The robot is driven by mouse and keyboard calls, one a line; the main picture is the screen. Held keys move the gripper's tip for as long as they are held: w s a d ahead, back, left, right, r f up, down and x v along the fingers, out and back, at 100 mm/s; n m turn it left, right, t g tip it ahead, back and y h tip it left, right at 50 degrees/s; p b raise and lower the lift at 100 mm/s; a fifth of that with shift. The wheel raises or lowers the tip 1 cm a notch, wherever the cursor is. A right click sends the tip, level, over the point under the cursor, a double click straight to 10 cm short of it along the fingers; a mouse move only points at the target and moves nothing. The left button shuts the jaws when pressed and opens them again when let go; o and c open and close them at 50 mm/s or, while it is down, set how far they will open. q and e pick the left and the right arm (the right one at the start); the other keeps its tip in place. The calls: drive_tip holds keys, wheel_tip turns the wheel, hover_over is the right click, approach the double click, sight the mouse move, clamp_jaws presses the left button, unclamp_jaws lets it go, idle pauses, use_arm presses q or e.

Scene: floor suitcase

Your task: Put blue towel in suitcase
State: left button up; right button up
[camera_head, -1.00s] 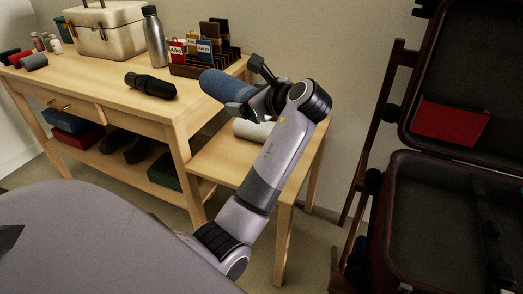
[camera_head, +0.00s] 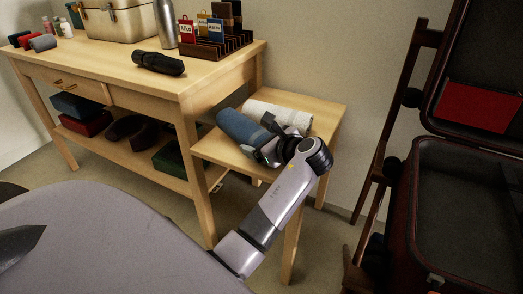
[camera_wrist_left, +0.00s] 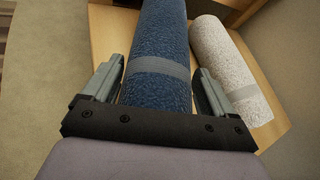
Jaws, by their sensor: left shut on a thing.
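The rolled blue towel (camera_head: 239,127) with a grey band is at the low side table, beside a rolled white towel (camera_head: 278,115). My left gripper (camera_head: 268,148) is shut on the blue towel near its right end. In the left wrist view the blue towel (camera_wrist_left: 158,45) runs between the two fingers (camera_wrist_left: 158,92). I cannot tell if the towel touches the tabletop. The open dark suitcase (camera_head: 412,185) is at the right edge, partly cut off. Its visible base area looks empty. My right gripper is not seen.
The low wooden side table (camera_head: 325,115) stands against a taller wooden table (camera_head: 110,75). That holds a black umbrella (camera_head: 158,62), a metal bottle (camera_head: 166,22), a tag rack (camera_head: 215,45) and a case (camera_head: 120,18). A red item (camera_head: 482,106) lies in the suitcase lid. Floor is open between side table and suitcase.

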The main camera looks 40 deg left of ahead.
use_arm(q)
drive_tip(key=shift+f, duration=0.7)
drive_tip(key=o, duration=0.9)
drive_tip(key=shift+f, duration=0.1)
